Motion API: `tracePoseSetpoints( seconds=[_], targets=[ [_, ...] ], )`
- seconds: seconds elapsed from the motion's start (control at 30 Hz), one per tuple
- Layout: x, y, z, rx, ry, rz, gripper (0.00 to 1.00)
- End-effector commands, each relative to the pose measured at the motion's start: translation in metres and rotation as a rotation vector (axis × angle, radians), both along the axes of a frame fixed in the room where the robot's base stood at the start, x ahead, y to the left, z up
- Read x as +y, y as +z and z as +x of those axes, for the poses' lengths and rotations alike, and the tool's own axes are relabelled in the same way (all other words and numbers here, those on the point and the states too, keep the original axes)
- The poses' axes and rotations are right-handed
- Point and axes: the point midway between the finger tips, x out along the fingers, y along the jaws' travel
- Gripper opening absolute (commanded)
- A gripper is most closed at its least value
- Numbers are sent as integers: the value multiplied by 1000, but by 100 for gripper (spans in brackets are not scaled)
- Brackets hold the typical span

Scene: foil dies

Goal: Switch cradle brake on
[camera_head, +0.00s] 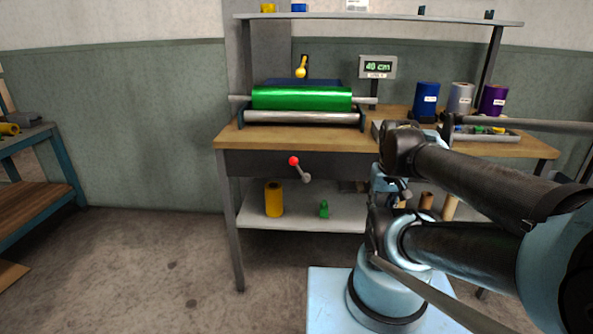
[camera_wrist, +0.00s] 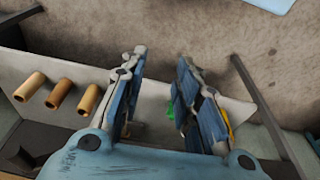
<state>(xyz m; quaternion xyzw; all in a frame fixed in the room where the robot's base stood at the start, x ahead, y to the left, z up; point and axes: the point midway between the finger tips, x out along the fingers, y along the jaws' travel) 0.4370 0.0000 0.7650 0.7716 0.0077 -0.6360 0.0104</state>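A green foil roll (camera_head: 300,98) lies in the cradle (camera_head: 303,117) on the workbench. A yellow-knobbed lever (camera_head: 300,68) stands behind the roll. A red-knobbed lever (camera_head: 294,161) sticks out from the bench's dark front. Neither lever has a readable label, so I cannot tell which is the brake. In the wrist view my gripper (camera_wrist: 160,62) is open and empty, pointing over the lower shelf and floor. In the head view my arm is right of the red-knobbed lever, and its fingers are not clearly visible.
A display reading 40 cm (camera_head: 377,68) stands right of the cradle. Blue (camera_head: 426,98), silver (camera_head: 460,98) and purple (camera_head: 493,99) rolls stand farther right. The lower shelf (camera_head: 346,217) holds a yellow roll (camera_head: 274,200) and a green object (camera_head: 324,209). Floor at left is clear.

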Motion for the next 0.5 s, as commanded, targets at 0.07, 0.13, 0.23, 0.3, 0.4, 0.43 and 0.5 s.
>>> tracePoseSetpoints(
  seconds=[0.07, 0.13, 0.23, 0.3, 0.4, 0.43, 0.5],
  targets=[
    [2, 2, -2, 0, 18, 0, 3],
    [5, 8, 3, 4, 51, -2, 0],
    [12, 21, 14, 11, 121, -3, 0],
    [18, 31, 24, 16, 183, -5, 0],
    [29, 46, 38, 25, 278, -9, 0],
    [32, 50, 42, 27, 308, -10, 0],
    [40, 60, 52, 32, 373, -12, 0]
  ],
)
